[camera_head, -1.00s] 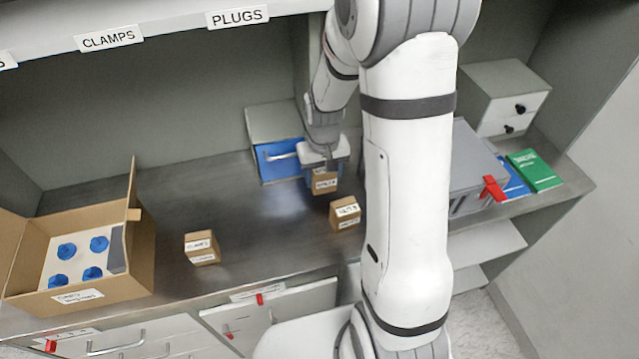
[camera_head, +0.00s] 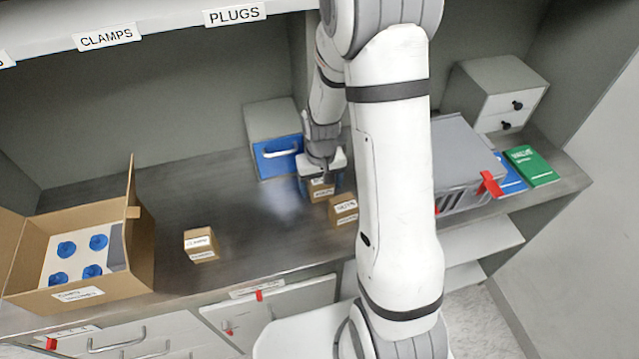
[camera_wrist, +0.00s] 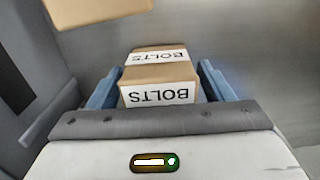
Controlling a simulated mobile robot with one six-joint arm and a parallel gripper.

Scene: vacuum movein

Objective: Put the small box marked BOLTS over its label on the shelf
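The small brown box marked BOLTS (camera_head: 321,190) is at my gripper (camera_head: 323,170) at the back of the worktop; its labels read clearly in the wrist view (camera_wrist: 158,75). The blue fingers of my gripper (camera_wrist: 161,82) stand on both sides of this box, apparently closed against it. I cannot tell whether it clears the worktop. The shelf edge (camera_head: 160,28) at the top left carries labels CLAMPS (camera_head: 107,36) and PLUGS (camera_head: 234,14). Another label (camera_head: 5,60) is cut off at the left edge. No BOLTS shelf label is readable.
Another small box (camera_head: 343,210) stands just right of the held one. A CLAMPS box (camera_head: 201,245) stands left of centre. An open carton (camera_head: 140,250) is at the left, a blue-fronted drawer unit (camera_head: 272,120) behind my gripper, and a grey case (camera_head: 465,160) at the right.

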